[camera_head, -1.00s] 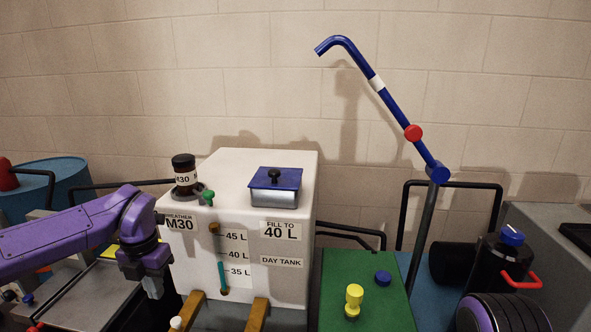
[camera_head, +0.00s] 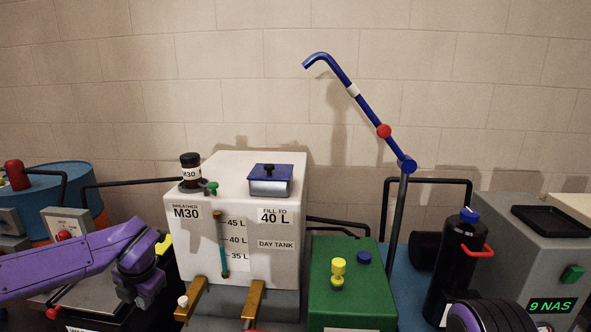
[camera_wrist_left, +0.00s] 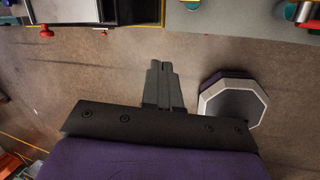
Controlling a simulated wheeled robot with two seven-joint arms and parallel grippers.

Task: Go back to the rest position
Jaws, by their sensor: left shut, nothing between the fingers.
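My left gripper (camera_head: 143,298) is shut and empty. My right gripper is not in view.
A brown breather (camera_head: 190,168) and a blue-lidded filler (camera_head: 270,180) top the tank. A green box (camera_head: 350,285), a bent blue pipe (camera_head: 350,90) and a black bottle (camera_head: 458,260) stand to its right. A blue drum (camera_head: 75,180) is at the left.

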